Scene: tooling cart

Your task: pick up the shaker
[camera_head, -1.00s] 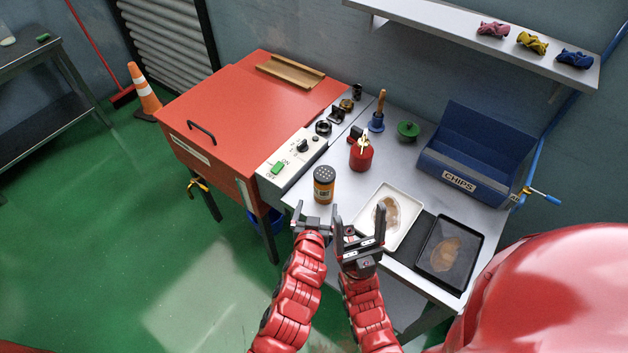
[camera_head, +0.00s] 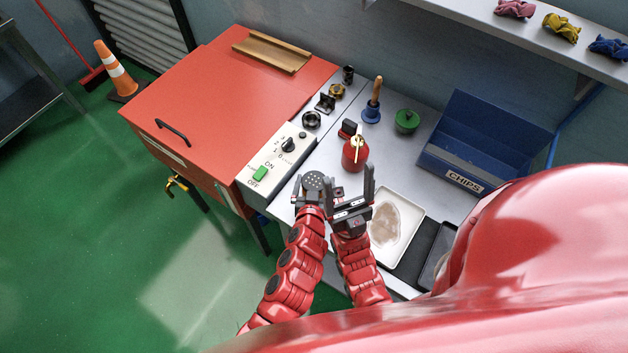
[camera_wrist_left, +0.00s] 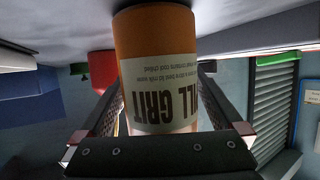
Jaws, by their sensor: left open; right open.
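The shaker (camera_head: 313,180) stands on the grey table in the head view, its grey perforated lid showing. The left wrist view shows its orange body and a pale label reading "ILL GRIT", upside down (camera_wrist_left: 160,95). My left gripper (camera_head: 311,192) is open, with one finger on each side of the shaker. In the wrist view it is also open (camera_wrist_left: 160,112); I cannot tell whether the fingers touch the shaker. My right gripper (camera_head: 349,185) is open and empty, just right of the shaker, fingers pointing up in the picture.
A red can (camera_head: 355,154) stands behind my right gripper. A white tray (camera_head: 420,212) with a brown stain and a dark tray (camera_head: 412,266) lie to the right. The switch panel (camera_head: 277,161) and red cabinet (camera_head: 225,90) are left. A blue chips bin (camera_head: 433,160) stands at right.

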